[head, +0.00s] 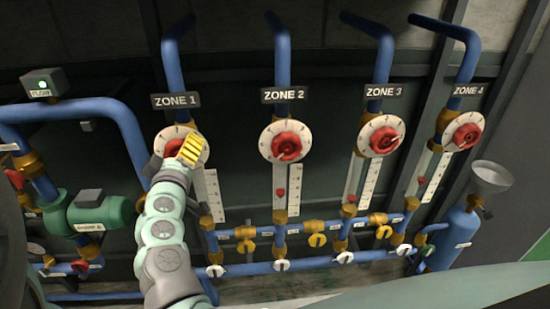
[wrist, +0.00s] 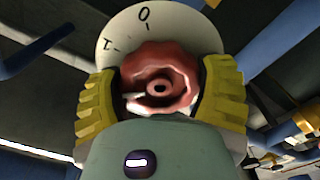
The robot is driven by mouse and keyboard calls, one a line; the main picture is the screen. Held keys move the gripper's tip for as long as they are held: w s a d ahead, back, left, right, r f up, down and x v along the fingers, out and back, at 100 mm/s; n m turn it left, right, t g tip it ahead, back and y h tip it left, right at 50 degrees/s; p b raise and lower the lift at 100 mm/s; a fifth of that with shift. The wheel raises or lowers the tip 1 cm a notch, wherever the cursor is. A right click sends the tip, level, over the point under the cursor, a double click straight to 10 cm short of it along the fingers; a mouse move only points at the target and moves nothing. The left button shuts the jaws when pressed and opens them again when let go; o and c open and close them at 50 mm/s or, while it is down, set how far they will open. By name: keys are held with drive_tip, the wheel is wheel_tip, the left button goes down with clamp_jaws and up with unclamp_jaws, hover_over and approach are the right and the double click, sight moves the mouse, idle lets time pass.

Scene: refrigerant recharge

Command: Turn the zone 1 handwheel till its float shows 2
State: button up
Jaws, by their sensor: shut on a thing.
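The zone 1 handwheel (head: 173,147) is a red knob on a white numbered dial under the ZONE 1 sign (head: 176,100). My gripper (head: 188,152) is at it, its yellow fingers partly covering it. In the wrist view the red handwheel (wrist: 160,78) sits between my two yellow fingers (wrist: 160,95), which are shut on its sides. Its dial (wrist: 190,28) shows a 0 at the top and a 1 to the left. The zone 1 gauge strip (head: 208,195) is just right of my wrist. I cannot make out its float.
The zone 2 handwheel (head: 290,142), zone 3 handwheel (head: 383,139) and zone 4 handwheel (head: 466,135) stand to the right, with gauge strips below. Blue pipes (head: 300,264) run beneath. A green pump (head: 95,212) is close left of my arm.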

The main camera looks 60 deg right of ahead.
drive_tip(key=n+b, duration=0.1)
drive_tip(key=n, duration=0.5)
drive_tip(key=shift+n, duration=0.3)
drive_tip(key=shift+r, duration=0.1)
idle(0.3)
drive_tip(key=o, duration=1.1)
drive_tip(key=shift+s, duration=0.1)
drive_tip(key=shift+o, duration=0.2)
drive_tip(key=v, duration=1.2)
